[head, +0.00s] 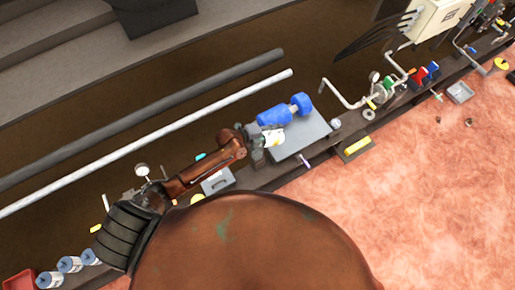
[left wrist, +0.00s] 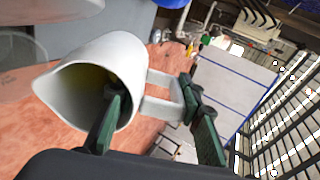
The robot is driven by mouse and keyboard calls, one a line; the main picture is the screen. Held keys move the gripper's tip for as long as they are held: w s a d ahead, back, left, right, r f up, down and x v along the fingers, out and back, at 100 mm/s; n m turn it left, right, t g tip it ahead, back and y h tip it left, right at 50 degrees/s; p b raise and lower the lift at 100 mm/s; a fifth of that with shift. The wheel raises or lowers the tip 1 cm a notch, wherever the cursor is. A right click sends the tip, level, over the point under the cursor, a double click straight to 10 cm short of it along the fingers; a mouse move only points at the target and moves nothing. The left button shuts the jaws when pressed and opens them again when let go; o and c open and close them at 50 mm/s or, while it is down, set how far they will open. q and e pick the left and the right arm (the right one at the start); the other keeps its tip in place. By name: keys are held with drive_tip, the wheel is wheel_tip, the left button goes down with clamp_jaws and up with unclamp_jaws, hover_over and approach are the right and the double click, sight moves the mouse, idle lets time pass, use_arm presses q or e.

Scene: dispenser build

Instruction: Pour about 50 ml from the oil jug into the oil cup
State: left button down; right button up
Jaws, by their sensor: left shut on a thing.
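The oil jug (left wrist: 125,55) is a white pouring jug with a pointed lip and a looped handle. In the left wrist view its mouth faces the camera, its lip points left, and yellowish oil shows inside. My left gripper (left wrist: 150,88) has green fingers, one at the jug's mouth and one by the handle, and is shut on the jug. In the head view the gripper (head: 258,141) is over the grey plate's left end, with a small white part of the jug (head: 273,138) showing. I cannot pick out the oil cup for certain. My right gripper is not in view.
A blue tool (head: 275,115) lies over the grey plate (head: 308,133). A translucent round vessel (left wrist: 14,62) stands left of the jug in the wrist view. Pipework with a gauge (head: 375,85) is on the right. Several labelled cans stand lower left.

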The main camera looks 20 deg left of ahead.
use_arm(q)
drive_tip(key=shift+s+a+r+t+h+b, duration=0.25)
drive_tip(key=shift+r+t+h+b, duration=0.2)
drive_tip(key=shift+b, duration=0.65)
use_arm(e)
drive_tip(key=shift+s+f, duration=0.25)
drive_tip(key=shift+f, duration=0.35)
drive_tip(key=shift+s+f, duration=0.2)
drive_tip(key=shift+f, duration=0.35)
use_arm(q)
drive_tip(key=shift+s+a+r+t+b, duration=0.15)
drive_tip(key=shift+t+b, duration=0.1)
drive_tip(key=shift+b, duration=0.45)
drive_tip(key=shift+r+h, duration=0.15)
drive_tip(key=shift+h, duration=0.1)
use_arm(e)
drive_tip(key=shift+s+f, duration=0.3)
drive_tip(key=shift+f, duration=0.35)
use_arm(q)
drive_tip(key=shift+s+a+t+b, duration=0.2)
drive_tip(key=shift+t+b, duration=0.1)
drive_tip(key=shift+b, duration=1.1)
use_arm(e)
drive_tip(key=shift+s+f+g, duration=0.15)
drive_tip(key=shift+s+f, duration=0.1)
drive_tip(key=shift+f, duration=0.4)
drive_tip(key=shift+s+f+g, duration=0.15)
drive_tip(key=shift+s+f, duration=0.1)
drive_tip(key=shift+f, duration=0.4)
